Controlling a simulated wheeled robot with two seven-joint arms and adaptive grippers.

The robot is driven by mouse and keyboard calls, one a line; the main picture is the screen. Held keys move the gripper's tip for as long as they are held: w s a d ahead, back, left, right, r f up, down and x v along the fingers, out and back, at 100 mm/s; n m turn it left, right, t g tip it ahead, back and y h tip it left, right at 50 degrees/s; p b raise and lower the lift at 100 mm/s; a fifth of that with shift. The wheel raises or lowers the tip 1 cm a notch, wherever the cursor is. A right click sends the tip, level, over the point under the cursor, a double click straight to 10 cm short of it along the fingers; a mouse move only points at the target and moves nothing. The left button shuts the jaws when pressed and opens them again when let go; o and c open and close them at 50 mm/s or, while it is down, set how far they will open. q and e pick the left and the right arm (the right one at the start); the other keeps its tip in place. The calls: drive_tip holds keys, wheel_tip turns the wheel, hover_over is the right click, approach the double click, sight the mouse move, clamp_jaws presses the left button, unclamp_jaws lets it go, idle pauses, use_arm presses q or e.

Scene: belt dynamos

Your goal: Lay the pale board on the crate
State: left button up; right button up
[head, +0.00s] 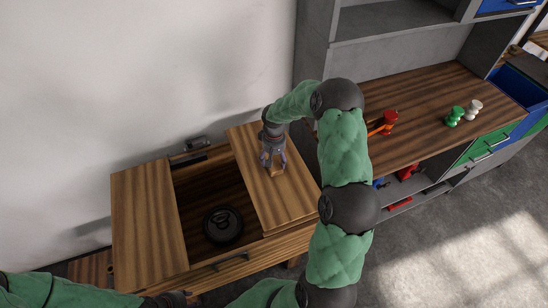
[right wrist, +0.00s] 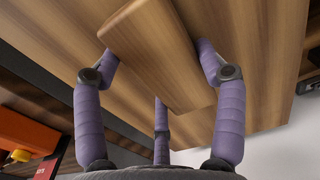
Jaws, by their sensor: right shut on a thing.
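The pale board (head: 285,205) lies over the right part of the wooden crate (head: 285,241). Whether it rests fully on the crate or hangs slightly above, I cannot tell. My right gripper (head: 272,164) is shut on the board's wooden grip block. In the right wrist view, purple fingers (right wrist: 160,100) stand around this block (right wrist: 155,50) and the board (right wrist: 262,60) spreads behind it. Another wooden panel (head: 148,215) covers the crate's left part. Between them the crate is open. My left arm's dark end (head: 168,299) shows at the bottom edge; its fingers are not clear.
A dark round thing (head: 223,226) sits in the crate's opening. A grey shelf unit with a wooden top (head: 425,110) stands at the right, bearing a red-orange tool (head: 383,123), a green piece (head: 455,116) and a white piece (head: 473,109). Floor at lower right is clear.

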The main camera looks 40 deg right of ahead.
drive_tip(key=shift+f+b, duration=2.15)
drive_tip(key=shift+f, duration=1.15)
drive_tip(key=o, duration=1.8)
drive_tip(key=shift+f, duration=0.1)
wheel_tip(320, 180, up, 12)
drive_tip(key=shift+r, duration=0.1)
drive_tip(key=shift+r, duration=0.1)
